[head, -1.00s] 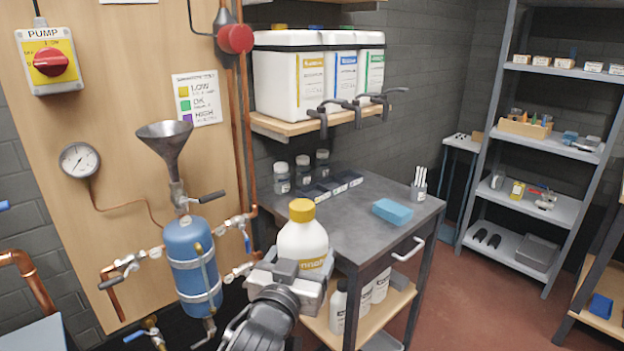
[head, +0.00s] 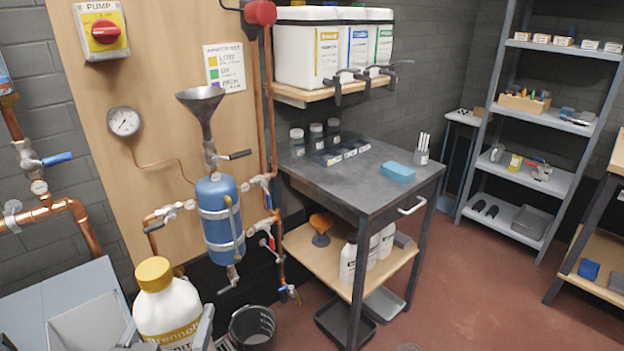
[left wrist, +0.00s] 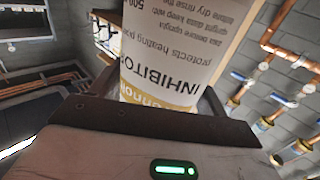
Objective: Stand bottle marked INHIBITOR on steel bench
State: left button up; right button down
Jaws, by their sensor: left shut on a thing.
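The white INHIBITOR bottle (head: 168,312) with a yellow cap is at the lower left of the head view. Its label also shows close up in the left wrist view (left wrist: 180,50), where the word INHIBITOR can be read. My left gripper (head: 200,335) is shut on the bottle, mostly cut off by the bottom edge of the head view. The bottle is held in the air, apart from the steel bench (head: 385,197). The bench stands to the right, with a dark metal top. My right gripper is not in view.
On the bench top are a blue sponge (head: 398,172), a pen cup (head: 421,157), small jars (head: 297,142) and dark trays (head: 335,153). The front middle of the top is clear. A shelf with white canisters (head: 308,50) overhangs the back. A blue tank with funnel (head: 219,215) stands left of the bench.

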aim_at(368, 186)
jog(key=u, duration=0.5)
jog(key=i, duration=0.45)
jog(key=z, duration=1.1)
jog(key=i, duration=0.8)
jog(key=z, duration=0.9)
